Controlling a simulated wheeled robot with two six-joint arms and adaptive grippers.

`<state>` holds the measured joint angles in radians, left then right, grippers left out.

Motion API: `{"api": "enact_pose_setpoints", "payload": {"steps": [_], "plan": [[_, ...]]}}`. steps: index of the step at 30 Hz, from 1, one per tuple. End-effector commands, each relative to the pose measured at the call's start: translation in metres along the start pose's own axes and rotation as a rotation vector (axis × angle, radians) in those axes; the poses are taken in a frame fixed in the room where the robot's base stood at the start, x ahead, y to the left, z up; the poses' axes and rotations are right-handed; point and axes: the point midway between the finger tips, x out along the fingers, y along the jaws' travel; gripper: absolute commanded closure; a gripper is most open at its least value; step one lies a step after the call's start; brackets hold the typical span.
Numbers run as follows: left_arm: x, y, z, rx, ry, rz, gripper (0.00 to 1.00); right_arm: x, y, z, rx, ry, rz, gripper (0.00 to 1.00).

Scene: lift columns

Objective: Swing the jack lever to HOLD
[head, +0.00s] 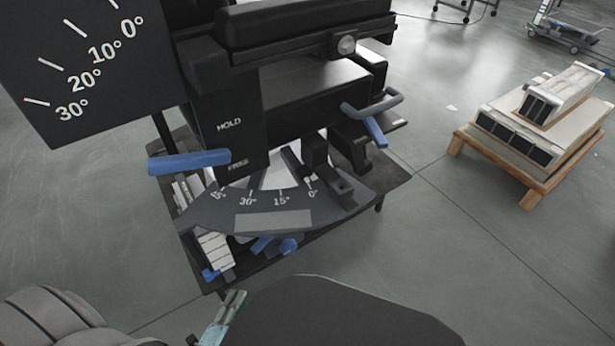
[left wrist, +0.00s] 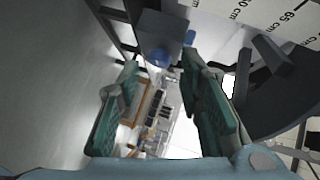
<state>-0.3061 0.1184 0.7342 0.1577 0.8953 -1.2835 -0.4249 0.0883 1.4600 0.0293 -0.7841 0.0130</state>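The black machine has a column with white HOLD and FREE labels, HOLD above FREE. A lever with a blue grip (head: 188,161) sticks out to the left of the column, about level with the FREE label. My left gripper (head: 232,305) shows only in part at the bottom of the head view, below and apart from the machine. In the left wrist view its two green fingers (left wrist: 158,85) are spread with nothing between them. A round blue end (left wrist: 157,58) shows beyond the fingertips; I cannot tell which part it belongs to. My right gripper is out of view.
An angle scale plate (head: 275,222) juts out at the front of the machine. Another blue handle (head: 376,131) is on its right side. A dark sign with angles (head: 80,60) hangs at upper left. A wooden pallet (head: 535,172) with stacked blocks stands right. Floor between is clear.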

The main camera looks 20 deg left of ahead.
Motion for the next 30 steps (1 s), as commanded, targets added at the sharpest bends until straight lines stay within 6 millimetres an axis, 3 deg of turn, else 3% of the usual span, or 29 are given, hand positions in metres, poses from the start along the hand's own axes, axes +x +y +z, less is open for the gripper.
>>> {"api": "enact_pose_setpoints", "payload": {"steps": [1,5,11,17,24,30], "plan": [[0.009,0.013,0.005,0.080,0.013,-0.083,0.67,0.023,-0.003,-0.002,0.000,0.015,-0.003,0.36],[0.009,-0.007,0.004,0.219,0.017,-0.222,0.67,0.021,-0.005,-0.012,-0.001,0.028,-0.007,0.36],[0.014,-0.018,0.002,0.240,0.014,-0.243,0.67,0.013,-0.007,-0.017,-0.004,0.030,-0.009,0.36],[0.057,-0.028,0.001,0.237,0.014,-0.245,0.67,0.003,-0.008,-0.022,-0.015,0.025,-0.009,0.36],[0.121,-0.042,-0.001,0.237,0.013,-0.242,0.67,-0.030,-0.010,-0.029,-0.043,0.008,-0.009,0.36],[0.145,-0.048,-0.003,0.236,0.013,-0.239,0.67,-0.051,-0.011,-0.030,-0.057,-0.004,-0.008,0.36]]}}
